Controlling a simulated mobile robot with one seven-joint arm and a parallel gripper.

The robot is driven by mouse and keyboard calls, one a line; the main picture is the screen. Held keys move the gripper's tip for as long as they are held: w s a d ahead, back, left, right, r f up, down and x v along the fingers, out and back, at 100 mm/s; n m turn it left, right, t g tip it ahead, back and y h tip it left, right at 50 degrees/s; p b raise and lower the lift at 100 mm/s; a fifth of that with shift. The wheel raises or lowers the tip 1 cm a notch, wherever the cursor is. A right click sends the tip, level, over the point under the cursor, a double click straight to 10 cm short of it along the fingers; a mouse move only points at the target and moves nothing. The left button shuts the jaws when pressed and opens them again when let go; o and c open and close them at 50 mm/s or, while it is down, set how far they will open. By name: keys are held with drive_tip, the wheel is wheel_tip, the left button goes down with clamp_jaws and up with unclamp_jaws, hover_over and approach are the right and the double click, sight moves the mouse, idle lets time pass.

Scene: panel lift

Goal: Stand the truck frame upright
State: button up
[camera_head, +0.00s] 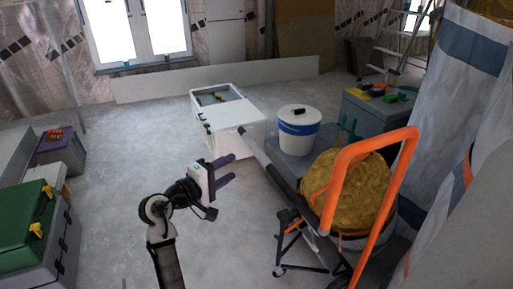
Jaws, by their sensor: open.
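The truck frame appears to be the orange tubular frame (345,165) at the right. Its rounded top loop is raised close to the camera, and its lower end runs down toward the bottom edge. It looks tilted, but I cannot tell the exact angle. A long dark bar (272,172) slants from the white cabinet down to the black legs and wheels below. I cannot tell whether bar and orange frame are joined. My gripper (231,168) is open and empty, with purple fingers pointing right. It is left of the bar and apart from the orange frame.
A yellow roll (350,190) sits behind the orange frame. A white bucket (299,140), a white cabinet (236,120) and a grey box (372,118) stand farther back. Green and grey cases (28,225) are at the left. The floor (120,150) around my arm is clear.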

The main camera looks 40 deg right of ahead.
sight(254, 153)
drive_tip(key=d, duration=0.4)
drive_tip(key=w+d+p, duration=0.1)
drive_tip(key=d, duration=0.3)
drive_tip(key=w+d, duration=0.1)
drive_tip(key=d, duration=0.3)
drive_tip(key=shift+d+f, duration=0.2)
drive_tip(key=shift+f, duration=0.15)
drive_tip(key=shift+c, duration=0.3)
clamp_jaws()
